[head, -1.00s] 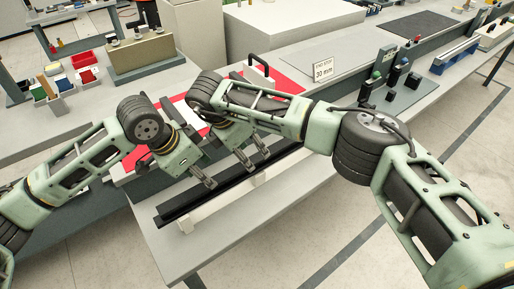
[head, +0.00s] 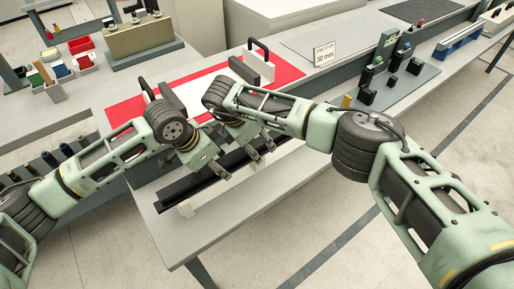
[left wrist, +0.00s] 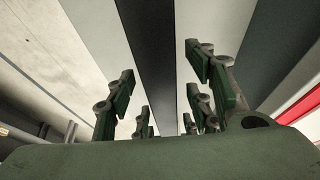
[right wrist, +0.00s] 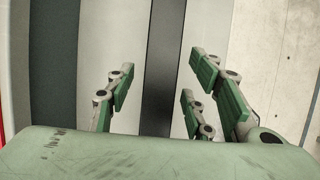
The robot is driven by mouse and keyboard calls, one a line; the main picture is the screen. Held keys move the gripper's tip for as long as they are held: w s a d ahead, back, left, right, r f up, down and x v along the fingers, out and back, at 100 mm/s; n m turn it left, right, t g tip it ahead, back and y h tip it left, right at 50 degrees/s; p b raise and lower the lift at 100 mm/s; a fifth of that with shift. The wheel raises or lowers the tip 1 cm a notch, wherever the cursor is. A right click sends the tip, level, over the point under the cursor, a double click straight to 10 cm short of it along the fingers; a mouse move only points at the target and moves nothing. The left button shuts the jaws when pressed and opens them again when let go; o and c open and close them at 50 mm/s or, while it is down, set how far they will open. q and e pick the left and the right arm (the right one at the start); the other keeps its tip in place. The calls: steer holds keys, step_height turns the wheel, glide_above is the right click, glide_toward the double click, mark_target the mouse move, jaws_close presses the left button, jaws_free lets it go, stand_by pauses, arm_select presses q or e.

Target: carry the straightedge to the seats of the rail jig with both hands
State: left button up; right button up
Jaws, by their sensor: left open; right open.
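The straightedge appears to be the long black bar (head: 188,187) lying along the front of the bench, beside a cream rail (head: 228,183) with small blocks. My left gripper (head: 218,173) and right gripper (head: 262,153) are close together over its middle, both open. In the left wrist view the dark bar (left wrist: 148,50) runs between the spread fingers. In the right wrist view it (right wrist: 163,60) also runs between the spread fingers. Contact with the bar cannot be told. I cannot tell for sure which fixture is the rail jig.
A red-bordered white mat (head: 122,113) behind the bar carries upright plates, one with a black handle (head: 259,48). An end stop sign (head: 324,53) stands right of it. Coloured bins (head: 82,58) are at the left and a grey fixture board (head: 409,88) at the right.

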arm_select(q)
steer(key=shift+w+d+f, duration=0.1)
steer(key=shift+w+f, duration=0.05)
steer(key=shift+f, duration=0.3)
arm_select(e)
steer(key=shift+w+d+f, duration=0.1)
steer(key=shift+w+f, duration=0.05)
steer(key=shift+f, duration=0.3)
arm_select(q)
jaws_close()
arm_select(e)
jaws_close()
arm_select(q)
steer(key=shift+w+d+r, duration=0.1)
steer(key=shift+r, duration=0.15)
arm_select(e)
steer(key=shift+r, duration=0.25)
arm_select(q)
steer(key=shift+w, duration=0.1)
arm_select(e)
steer(key=shift+w, duration=0.2)
